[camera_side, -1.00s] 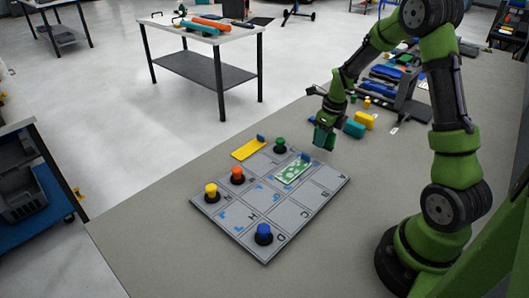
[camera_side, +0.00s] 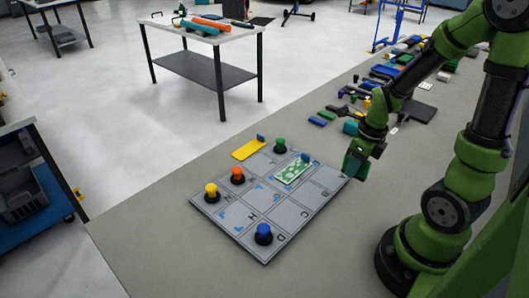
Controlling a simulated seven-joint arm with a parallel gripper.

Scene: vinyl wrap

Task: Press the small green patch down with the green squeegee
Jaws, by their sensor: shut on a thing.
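The small green patch (camera_side: 292,171), green with pale spots, lies on the grey gridded board (camera_side: 318,212) near its far right edge. A small blue piece stands at its upper end. My gripper (camera_side: 357,158) is to the right of the patch, just beyond the board's right corner and apart from the patch. It is shut on the green squeegee (camera_side: 354,166), which hangs below it. The fingers are small and partly hidden, and I cannot tell how far the squeegee's edge is from the table.
Several tools and blocks lie behind my arm. The table's front left is clear.

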